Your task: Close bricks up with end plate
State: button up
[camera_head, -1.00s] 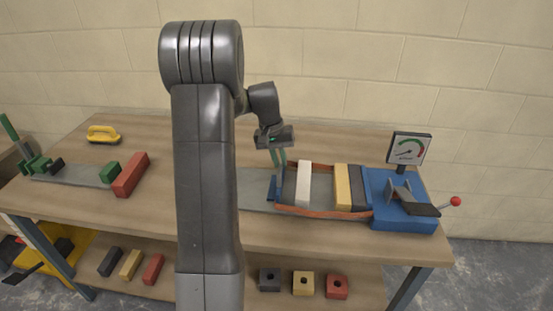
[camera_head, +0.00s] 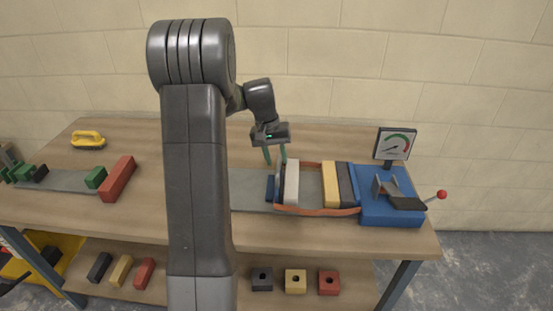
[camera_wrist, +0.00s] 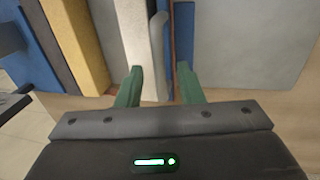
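My gripper (camera_head: 275,160) is above the left end of the brick row, its two green fingers apart and pointing down. In the wrist view the open gripper (camera_wrist: 158,85) straddles a thin pale-grey upright plate, likely the end plate (camera_wrist: 158,55), the orange band and a blue upright piece (camera_wrist: 183,35). I cannot tell whether a finger touches anything. The white brick (camera_head: 291,182) stands just right of the plate. A gap separates it from the yellow brick (camera_head: 330,184) and the dark brick (camera_head: 345,183). The orange band (camera_head: 310,211) runs around the row.
A blue block with a lever (camera_head: 390,212) and a gauge (camera_head: 394,143) stands at the row's right end. A red bar (camera_head: 118,179), green pieces and a yellow-handled tool (camera_head: 88,140) are at left. Bricks lie on the lower shelf. The bench behind the row is clear.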

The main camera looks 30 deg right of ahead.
notch_tip(320, 180, up, 13)
jog(key=w+a, duration=0.1)
jog(key=a, duration=0.1)
jog(key=shift+w+f, duration=0.15)
jog(key=shift+f, duration=0.05)
jog(key=shift+a, duration=0.1)
notch_tip(320, 180, down, 14)
jog(key=d, duration=0.1)
jog(key=shift+s+r, duration=0.2)
jog(key=shift+s, duration=0.2)
dwell(0.4)
